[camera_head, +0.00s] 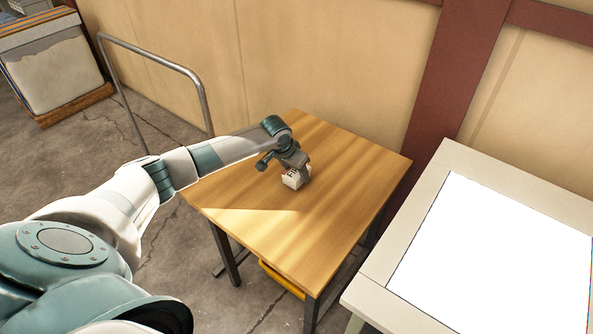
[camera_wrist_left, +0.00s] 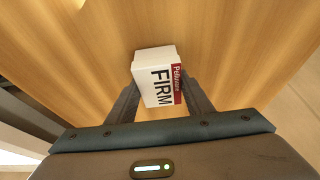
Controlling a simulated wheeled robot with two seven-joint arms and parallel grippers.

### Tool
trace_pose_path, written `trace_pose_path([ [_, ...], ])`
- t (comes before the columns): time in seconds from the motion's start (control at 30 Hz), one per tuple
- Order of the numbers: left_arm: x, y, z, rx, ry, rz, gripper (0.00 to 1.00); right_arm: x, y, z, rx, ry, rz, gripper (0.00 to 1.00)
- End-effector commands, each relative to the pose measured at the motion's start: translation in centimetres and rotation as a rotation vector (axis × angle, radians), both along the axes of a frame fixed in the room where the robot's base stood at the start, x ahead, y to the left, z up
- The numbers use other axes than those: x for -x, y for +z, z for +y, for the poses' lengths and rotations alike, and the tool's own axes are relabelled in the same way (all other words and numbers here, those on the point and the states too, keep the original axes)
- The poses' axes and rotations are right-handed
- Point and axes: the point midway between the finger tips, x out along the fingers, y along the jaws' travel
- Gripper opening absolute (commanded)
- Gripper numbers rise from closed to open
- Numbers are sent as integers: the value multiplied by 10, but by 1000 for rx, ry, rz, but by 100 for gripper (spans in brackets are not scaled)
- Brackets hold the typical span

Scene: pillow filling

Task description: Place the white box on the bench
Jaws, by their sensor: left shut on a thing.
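The white box (camera_head: 293,181) is small, with dark print, and is at the wooden bench (camera_head: 345,168) top in the head view. In the left wrist view the white box (camera_wrist_left: 155,62) shows "FIRM" lettering and a red strip. My left gripper (camera_head: 295,170) comes down over the box, and its two fingers (camera_wrist_left: 158,98) are on either side of it, shut on it. The wooden top fills the background behind the box. I cannot tell whether the box's underside touches the bench. My right gripper is in neither view.
A light-framed table with a bright white top (camera_head: 500,255) stands right of the bench. A grey metal rail (camera_head: 160,62) stands behind my left arm. A beige wall with a red-brown post (camera_head: 445,85) is behind. Most of the bench top is clear.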

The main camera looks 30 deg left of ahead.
Motion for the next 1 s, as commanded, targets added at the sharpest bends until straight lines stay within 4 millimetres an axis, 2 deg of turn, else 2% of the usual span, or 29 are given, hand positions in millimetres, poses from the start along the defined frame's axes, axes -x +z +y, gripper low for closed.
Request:
trace_pose_path([
  [0.43,0,-6,0,0,0,-1,23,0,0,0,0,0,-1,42],
  [0.47,0,-5,0,0,-1,-1,54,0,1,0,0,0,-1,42],
  [0.5,0,-5,0,0,-1,-1,63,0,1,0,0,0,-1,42],
  [0.53,0,-5,0,0,-1,-1,65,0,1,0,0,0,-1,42],
  [1.0,1,1,1,0,0,-1,65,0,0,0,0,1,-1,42],
])
